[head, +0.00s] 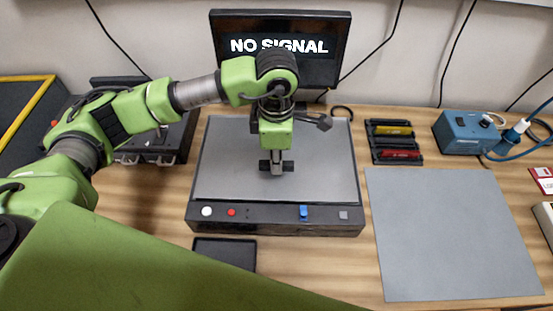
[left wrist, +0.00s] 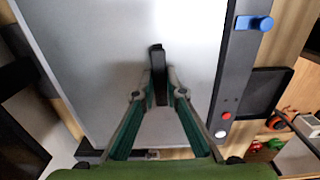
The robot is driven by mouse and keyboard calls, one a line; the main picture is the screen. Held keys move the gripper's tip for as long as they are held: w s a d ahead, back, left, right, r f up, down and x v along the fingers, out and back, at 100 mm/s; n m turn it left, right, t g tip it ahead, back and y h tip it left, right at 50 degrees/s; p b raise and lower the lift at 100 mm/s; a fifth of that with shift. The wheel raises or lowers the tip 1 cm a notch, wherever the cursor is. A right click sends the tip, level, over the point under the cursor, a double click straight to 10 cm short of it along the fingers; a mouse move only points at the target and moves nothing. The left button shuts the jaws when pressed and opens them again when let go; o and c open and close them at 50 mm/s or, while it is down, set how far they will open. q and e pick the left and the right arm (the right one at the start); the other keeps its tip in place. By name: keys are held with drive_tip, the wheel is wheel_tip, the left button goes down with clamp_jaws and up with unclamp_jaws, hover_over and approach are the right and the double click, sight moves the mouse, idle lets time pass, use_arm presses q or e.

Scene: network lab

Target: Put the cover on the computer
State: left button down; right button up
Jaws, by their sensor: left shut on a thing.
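The computer (head: 270,219) is a dark, low case on the table, with buttons and a blue switch on its front panel. The flat grey cover (head: 225,160) lies over its top, its edges roughly in line with the case. I cannot tell if a small gap is left under it. My left gripper (head: 277,166) points down at the middle of the cover, shut on its black handle (left wrist: 158,68). The left wrist view shows both fingers (left wrist: 160,90) on either side of the handle and the cover (left wrist: 105,60) around it. My right gripper is out of view.
A bare grey mat (head: 450,235) lies right of the computer. A small black tray (head: 225,252) sits in front. A tool holder (head: 393,142) and a blue device (head: 462,132) stand at the back right. A monitor (head: 282,48) reading "NO SIGNAL" stands behind; a black case (head: 160,145) is at left.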

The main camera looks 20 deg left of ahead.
use_arm(q)
drive_tip(key=shift+f, duration=0.1)
drive_tip(key=c, duration=2)
unclamp_jaws()
drive_tip(key=shift+o, duration=1.2)
drive_tip(key=shift+r+p, duration=1.85)
drive_tip(key=shift+r, duration=2.2)
